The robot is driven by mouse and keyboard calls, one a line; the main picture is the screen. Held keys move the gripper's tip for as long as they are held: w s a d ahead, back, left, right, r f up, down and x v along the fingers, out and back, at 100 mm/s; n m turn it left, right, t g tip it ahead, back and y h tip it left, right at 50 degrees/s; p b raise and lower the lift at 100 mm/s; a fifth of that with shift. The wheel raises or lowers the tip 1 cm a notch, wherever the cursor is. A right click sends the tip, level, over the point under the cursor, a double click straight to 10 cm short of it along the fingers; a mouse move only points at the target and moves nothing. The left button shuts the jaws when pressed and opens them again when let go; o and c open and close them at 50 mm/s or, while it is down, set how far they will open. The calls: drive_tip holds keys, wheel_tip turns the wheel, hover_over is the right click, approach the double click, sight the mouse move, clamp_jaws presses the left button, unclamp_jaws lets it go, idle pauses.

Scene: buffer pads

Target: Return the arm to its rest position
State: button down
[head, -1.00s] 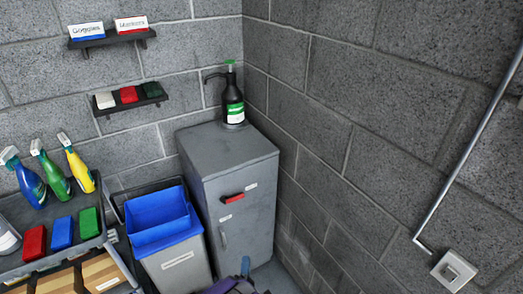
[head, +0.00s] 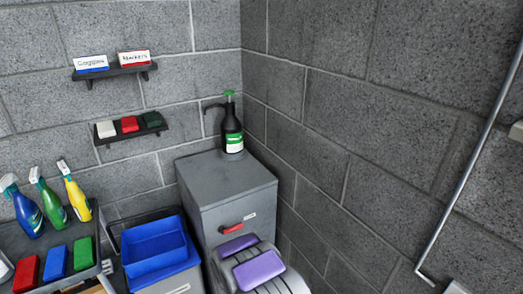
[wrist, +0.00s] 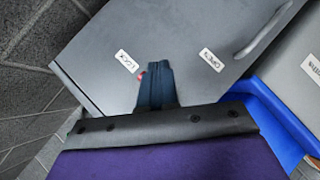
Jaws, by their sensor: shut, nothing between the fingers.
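My arm rises into the bottom middle of the head view, its purple padding in front of the grey cabinet (head: 205,175). In the wrist view my gripper (wrist: 154,66) has its dark blue fingers together, with nothing seen between them. The fingers point at the cabinet door (wrist: 185,60), between the labels LOCK and OPEN. A bit of the red latch (wrist: 140,74) shows beside the fingertips; the rest is hidden. In the head view the red latch (head: 232,229) is partly visible above the arm. I cannot tell whether the fingers touch the door.
A black pump bottle (head: 232,128) stands on the cabinet. A blue-lined bin (head: 155,240) is left of it. A cart (head: 10,240) holds spray bottles and red, blue and green pads. Two wall shelves (head: 118,70) hang above. The right block wall carries a pipe (head: 470,165).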

drive_tip(key=s+d+r+m+g+y, duration=0.1)
drive_tip(key=s+d+r+m+g, duration=0.25)
drive_tip(key=s+r, duration=0.5)
drive_tip(key=s+d+r+m+g+y, duration=0.15)
drive_tip(key=s+d+r+g, duration=0.3)
drive_tip(key=r, duration=0.65)
drive_tip(key=s+d+r+m+g, duration=0.2)
drive_tip(key=s+d+r, duration=0.1)
drive_tip(key=s, duration=0.9)
drive_tip(key=s+d+r+m+g+h, duration=0.1)
drive_tip(key=s+d+r, duration=0.3)
drive_tip(key=s, duration=0.8)
drive_tip(key=s+d+r+m+g+h, duration=0.1)
drive_tip(key=s+d+r+m+g, duration=0.2)
drive_tip(key=s, duration=1)
drive_tip(key=shift+d+r+m, duration=0.5)
drive_tip(key=shift+d+r, duration=0.25)
drive_tip(key=shift+d, duration=0.4)
drive_tip(key=shift+s, duration=0.1)
